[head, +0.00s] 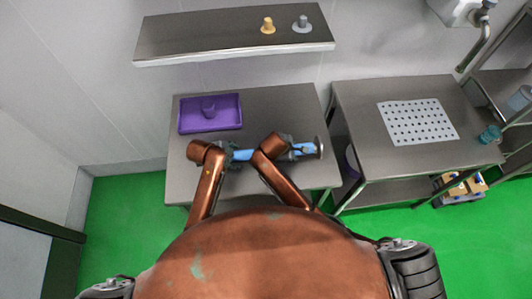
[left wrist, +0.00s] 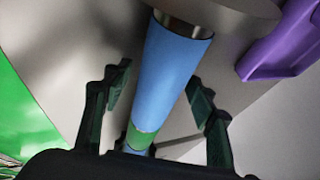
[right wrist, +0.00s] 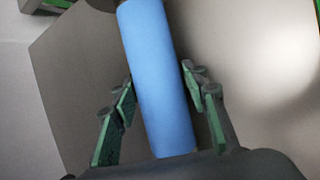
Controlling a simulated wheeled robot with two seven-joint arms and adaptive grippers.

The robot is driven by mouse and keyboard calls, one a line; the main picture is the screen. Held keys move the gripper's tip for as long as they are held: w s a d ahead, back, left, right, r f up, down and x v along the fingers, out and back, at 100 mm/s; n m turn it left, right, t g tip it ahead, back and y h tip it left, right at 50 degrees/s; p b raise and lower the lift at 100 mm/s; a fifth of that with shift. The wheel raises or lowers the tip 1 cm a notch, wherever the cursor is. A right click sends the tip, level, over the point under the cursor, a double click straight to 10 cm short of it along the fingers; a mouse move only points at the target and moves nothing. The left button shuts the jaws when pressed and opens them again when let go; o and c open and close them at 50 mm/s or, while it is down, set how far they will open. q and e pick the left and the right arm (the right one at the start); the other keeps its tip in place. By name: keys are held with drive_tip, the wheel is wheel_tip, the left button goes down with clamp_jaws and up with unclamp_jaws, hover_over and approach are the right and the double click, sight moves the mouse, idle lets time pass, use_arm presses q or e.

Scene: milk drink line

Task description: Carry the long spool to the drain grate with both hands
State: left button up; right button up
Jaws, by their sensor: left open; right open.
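The long spool (head: 244,155) lies across the left steel table, with blue sections and a round metal flange at its right end. In the left wrist view its blue tube (left wrist: 170,75) has a green band and a metal end at a flange. My left gripper (head: 231,154) is open, with its fingers on either side of the tube. My right gripper (head: 291,149) is open around the right part of the spool; in the right wrist view the blue tube (right wrist: 155,90) runs between its fingers. The drain grate (head: 440,132), a pale perforated plate, lies on the right table.
A purple tray (head: 222,127) sits at the back left of the left table (head: 265,99). A gap separates it from the right table (head: 365,104). A teal cup (head: 490,134) stands right of the grate. A wall shelf (head: 200,36) holds two small fittings.

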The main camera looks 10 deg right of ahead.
use_arm(q)
drive_tip(key=shift+c, duration=0.2)
use_arm(e)
drive_tip(key=shift+c, duration=0.3)
use_arm(q)
drive_tip(key=c, duration=1.1)
use_arm(e)
clamp_jaws()
use_arm(q)
clamp_jaws()
drive_tip(key=shift+r, duration=0.1)
use_arm(e)
drive_tip(key=shift+r, duration=0.1)
